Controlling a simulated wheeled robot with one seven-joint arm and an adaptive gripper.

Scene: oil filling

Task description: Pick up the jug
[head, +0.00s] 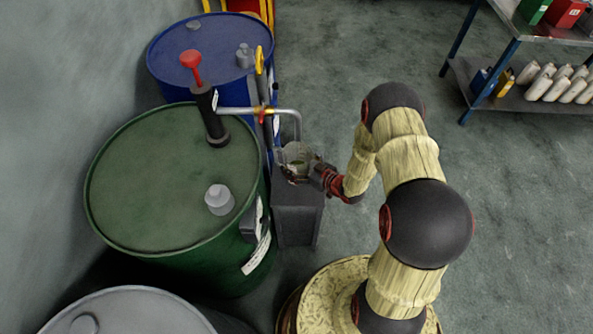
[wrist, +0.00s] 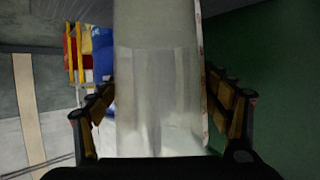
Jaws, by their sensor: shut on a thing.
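The jug (head: 295,153) is a clear, see-through container on top of a dark grey box-shaped stand (head: 298,215), below the end of a bent metal spout (head: 298,122). My gripper (head: 312,174) reaches it from the right and is shut on it. In the wrist view the jug (wrist: 158,90) fills the middle, upright, between the two fingers of my gripper (wrist: 165,112). A strip with red marks runs down its right side. Whether the jug's base touches the stand is hidden.
A green drum (head: 150,185) with a black pump (head: 211,115) stands left of the stand. A blue drum (head: 205,60) is behind it and a grey drum (head: 130,312) in front. A shelf (head: 510,95) with bottles is at the upper right. Floor between is clear.

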